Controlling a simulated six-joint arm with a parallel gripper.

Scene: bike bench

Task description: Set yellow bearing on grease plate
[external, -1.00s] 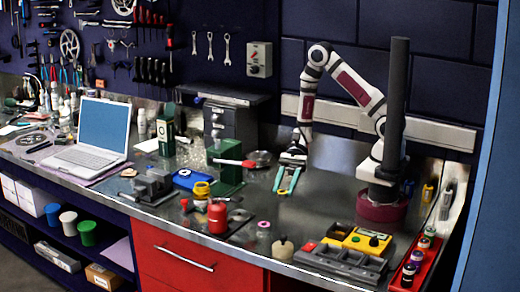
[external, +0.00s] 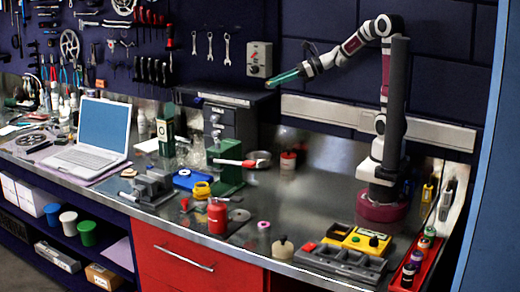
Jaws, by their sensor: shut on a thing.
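I cannot surely pick out the grease plate. A flat grey disc (external: 240,215) lies right of the red can, and a shallow metal dish (external: 259,158) lies further back.
The red can (external: 217,217), blue tray (external: 186,180), green press-like stand (external: 228,174) and vise (external: 151,187) crowd the left-middle bench. A pink ring (external: 264,226) and yellow-grey organizer (external: 355,240) are near the front. A red-and-white pot (external: 288,160) stands behind. The middle bench is mostly clear.

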